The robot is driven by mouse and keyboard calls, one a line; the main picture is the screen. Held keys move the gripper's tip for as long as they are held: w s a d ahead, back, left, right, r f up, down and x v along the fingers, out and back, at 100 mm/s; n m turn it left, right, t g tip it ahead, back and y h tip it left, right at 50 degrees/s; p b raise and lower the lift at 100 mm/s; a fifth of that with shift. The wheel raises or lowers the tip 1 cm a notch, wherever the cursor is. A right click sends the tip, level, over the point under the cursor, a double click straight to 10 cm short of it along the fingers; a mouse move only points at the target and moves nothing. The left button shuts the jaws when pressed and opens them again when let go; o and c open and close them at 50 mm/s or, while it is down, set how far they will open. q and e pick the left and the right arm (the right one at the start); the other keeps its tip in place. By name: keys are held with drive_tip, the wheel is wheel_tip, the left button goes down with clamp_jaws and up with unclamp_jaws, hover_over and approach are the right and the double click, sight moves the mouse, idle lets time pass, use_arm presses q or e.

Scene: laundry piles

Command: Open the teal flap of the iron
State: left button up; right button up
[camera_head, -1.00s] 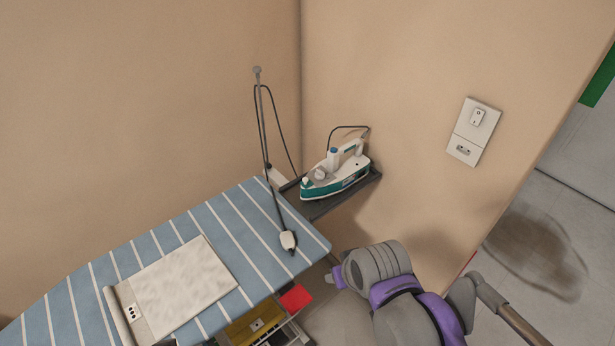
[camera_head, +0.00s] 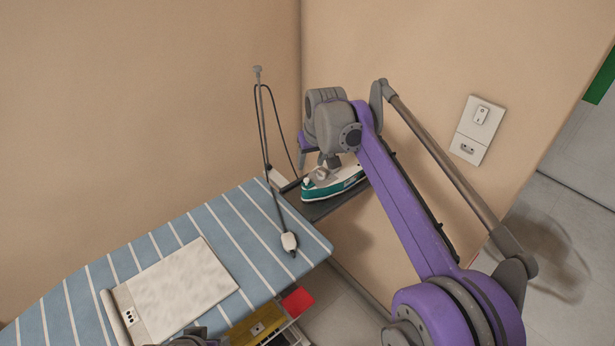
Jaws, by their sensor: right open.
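The iron (camera_head: 325,188), white on top with a teal lower body, rests on a dark shelf (camera_head: 318,211) at the right end of the ironing board. My right arm reaches over it from the lower right. My right gripper (camera_head: 328,162) is open, just above the iron's top near its front half, and I cannot tell whether it touches. The wrist and gripper hide the iron's handle and much of its top. The teal flap cannot be made out. A small grey part of my left arm or gripper (camera_head: 188,339) shows at the bottom edge.
The ironing board (camera_head: 222,228) is blue with white stripes. A white rectangular panel (camera_head: 180,285) lies on it. A thin pole (camera_head: 267,130) with a hanging cord stands left of the iron. Beige walls close in behind; a switch plate (camera_head: 477,130) is at right.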

sight(307, 180)
drive_tip(key=x, duration=0.9)
drive_tip(key=shift+w, duration=0.15)
drive_tip(key=shift+c, duration=0.3)
clamp_jaws()
